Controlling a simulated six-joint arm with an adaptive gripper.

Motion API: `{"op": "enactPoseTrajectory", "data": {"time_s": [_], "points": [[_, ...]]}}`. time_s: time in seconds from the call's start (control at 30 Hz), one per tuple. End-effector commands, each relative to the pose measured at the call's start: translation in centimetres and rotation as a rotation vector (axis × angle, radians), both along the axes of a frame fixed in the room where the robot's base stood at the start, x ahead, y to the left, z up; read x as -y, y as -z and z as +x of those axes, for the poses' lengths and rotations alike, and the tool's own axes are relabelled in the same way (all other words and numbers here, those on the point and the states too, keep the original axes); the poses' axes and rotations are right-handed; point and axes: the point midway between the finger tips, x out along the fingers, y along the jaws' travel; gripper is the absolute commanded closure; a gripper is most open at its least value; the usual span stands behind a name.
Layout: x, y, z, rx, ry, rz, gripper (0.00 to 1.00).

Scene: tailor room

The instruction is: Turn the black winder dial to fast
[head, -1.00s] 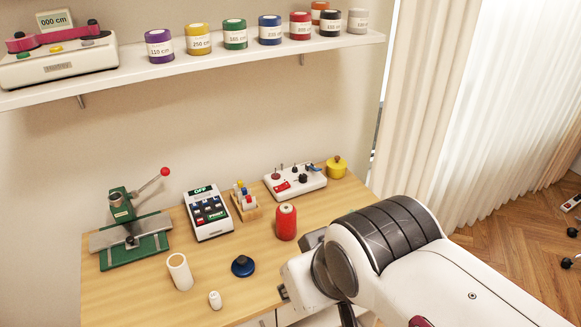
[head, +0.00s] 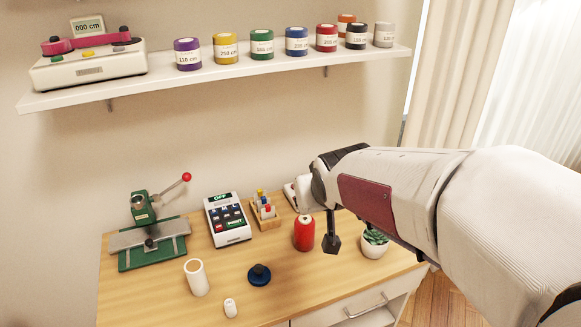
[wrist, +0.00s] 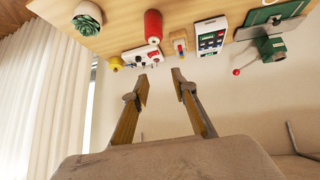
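The white winder (wrist: 140,55) shows upside down in the wrist view, at the top beyond my fingertips. It has small dark knobs and a red part, but the black dial's setting is too small to read. In the head view only the left end of the winder (head: 289,197) shows, with my arm in front of the rest. In the wrist view my gripper (wrist: 161,80) is open and empty, its two fingers apart, with clear space between it and the winder.
A red thread spool (head: 303,233) stands in front of the winder, and a potted succulent (head: 374,243) is to its right. A rack of small bobbins (head: 265,211) and a keypad device (head: 228,220) stand to the left. A yellow pot (wrist: 115,63) is beside the winder.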

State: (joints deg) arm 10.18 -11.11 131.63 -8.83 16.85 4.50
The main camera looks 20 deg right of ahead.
Motion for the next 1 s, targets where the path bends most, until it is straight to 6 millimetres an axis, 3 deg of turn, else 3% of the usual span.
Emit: {"op": "enactPoseTrajectory", "data": {"time_s": [0.5, 1.0], "points": [[5.8, 3.8, 9.7, 0.119, 0.027, -0.026, 0.73], [11.1, 9.7, 16.7, 0.238, 0.030, -0.023, 0.73]]}}
